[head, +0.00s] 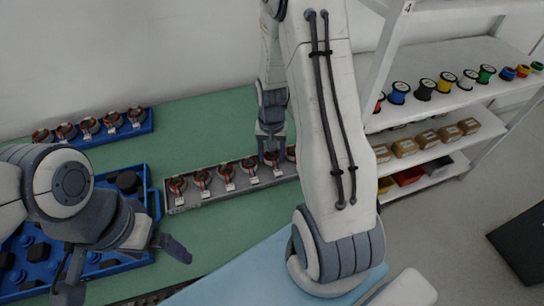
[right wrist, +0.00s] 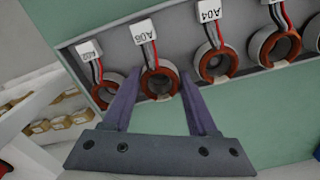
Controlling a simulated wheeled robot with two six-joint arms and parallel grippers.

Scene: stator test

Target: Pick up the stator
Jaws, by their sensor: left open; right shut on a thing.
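Several stators with copper-red rings and white tags stand in a row in a long grey tray (head: 225,199) on the green table. My right gripper (head: 269,156) reaches down to a stator near the tray's right end. In the right wrist view, my right gripper (right wrist: 160,95) is shut on the stator (right wrist: 159,83) with a tag reading about A06, one finger on each side of its ring. That stator still sits in line with its neighbours in the tray. My left gripper (head: 125,272) is open and empty over the lower left.
A blue tray (head: 150,127) with more stators lies at the back left. A blue bin (head: 150,190) with dark parts is under my left arm. Shelves (head: 450,105) with colored spools and boxes stand right. Green table is clear behind the grey tray.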

